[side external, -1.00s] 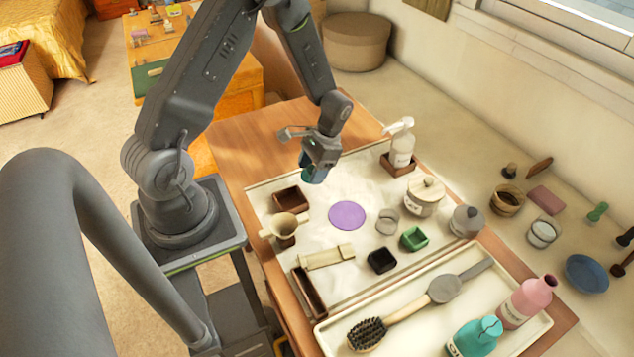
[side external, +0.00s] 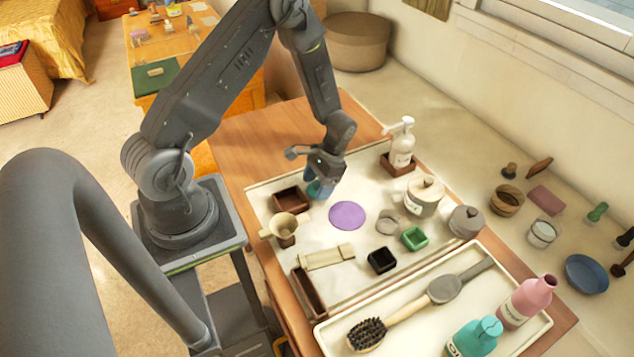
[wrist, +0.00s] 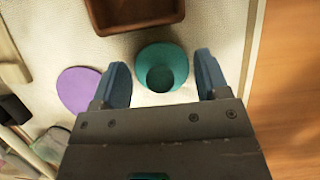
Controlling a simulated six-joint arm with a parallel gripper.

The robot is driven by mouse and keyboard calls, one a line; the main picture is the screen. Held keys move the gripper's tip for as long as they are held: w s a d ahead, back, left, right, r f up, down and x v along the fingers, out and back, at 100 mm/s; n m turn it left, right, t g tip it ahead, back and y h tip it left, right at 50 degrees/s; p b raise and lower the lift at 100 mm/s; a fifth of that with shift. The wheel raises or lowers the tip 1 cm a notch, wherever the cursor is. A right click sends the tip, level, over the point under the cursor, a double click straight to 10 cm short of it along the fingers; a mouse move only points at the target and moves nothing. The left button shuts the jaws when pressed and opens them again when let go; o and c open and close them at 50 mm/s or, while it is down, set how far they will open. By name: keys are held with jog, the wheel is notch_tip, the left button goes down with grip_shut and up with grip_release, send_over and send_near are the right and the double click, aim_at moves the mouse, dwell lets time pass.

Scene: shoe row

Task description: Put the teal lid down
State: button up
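The teal lid (wrist: 162,68) is a round disc with a darker round middle. It appears to lie on the pale mat, just below the brown tray in the wrist view. In the side view the lid (side external: 313,189) is partly hidden by my gripper (side external: 324,187), between the brown tray and the purple disc. In the wrist view my gripper (wrist: 161,72) is open, with one blue finger on each side of the lid. Pale mat shows between each finger and the lid, so neither touches it.
The brown tray (side external: 291,199) and the purple disc (side external: 347,215) are close by on the mat (side external: 353,172). A white pump bottle (side external: 402,146) and a lidded jar (side external: 425,196) stand to the right.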

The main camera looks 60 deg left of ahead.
jog(key=shift+o, duration=1.4)
jog(key=w+d+r+t, duration=0.1)
jog(key=w+r, duration=0.1)
jog(key=r, duration=0.8)
jog(key=w+d+r+t, duration=0.1)
jog(key=w+d+r, duration=0.1)
jog(key=r, duration=0.7)
jog(key=s+d+r+t, duration=0.4)
jog(key=s+d+r, duration=0.1)
jog(key=s+r, duration=0.3)
jog(key=s+d+r+t, duration=0.4)
jog(key=s+d+r, duration=0.1)
jog(key=s+r, duration=0.2)
jog(key=shift+s+r, duration=0.35)
jog(key=shift+r, duration=0.1)
